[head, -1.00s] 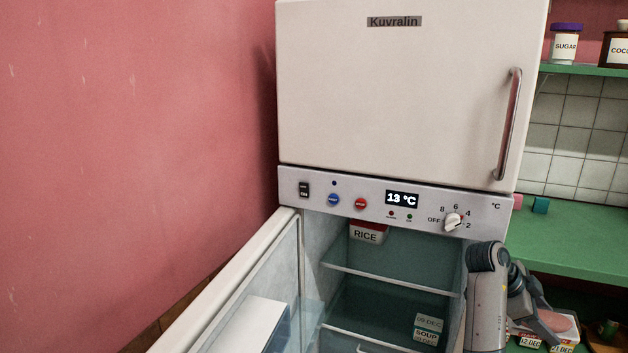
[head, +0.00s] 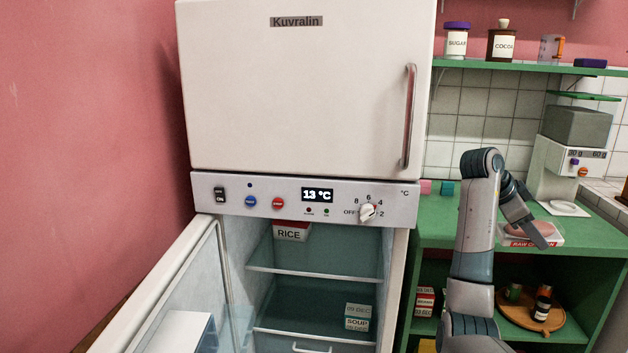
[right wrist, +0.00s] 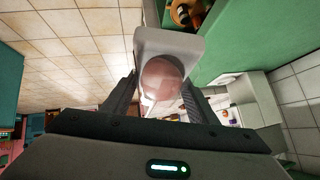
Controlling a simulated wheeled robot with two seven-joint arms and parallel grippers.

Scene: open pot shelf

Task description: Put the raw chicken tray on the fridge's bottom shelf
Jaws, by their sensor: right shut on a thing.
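The raw chicken tray (head: 520,241) is a white tray of pink meat with a red label. My right gripper (head: 545,235) is shut on it, in front of the green counter. In the right wrist view the tray (right wrist: 165,45) sits between the two fingers of my right gripper (right wrist: 160,100). The fridge (head: 305,195) stands left of my right arm with its lower door (head: 150,290) swung open to the left. Inside are an upper shelf (head: 310,268) and a lower shelf (head: 275,333). The fridge's bottom is cut off by the picture edge. My left gripper is out of view.
A rice box (head: 290,232) is at the top of the fridge compartment, and a soup box (head: 357,318) stands on the lower shelf. Bare space shows left of the soup.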

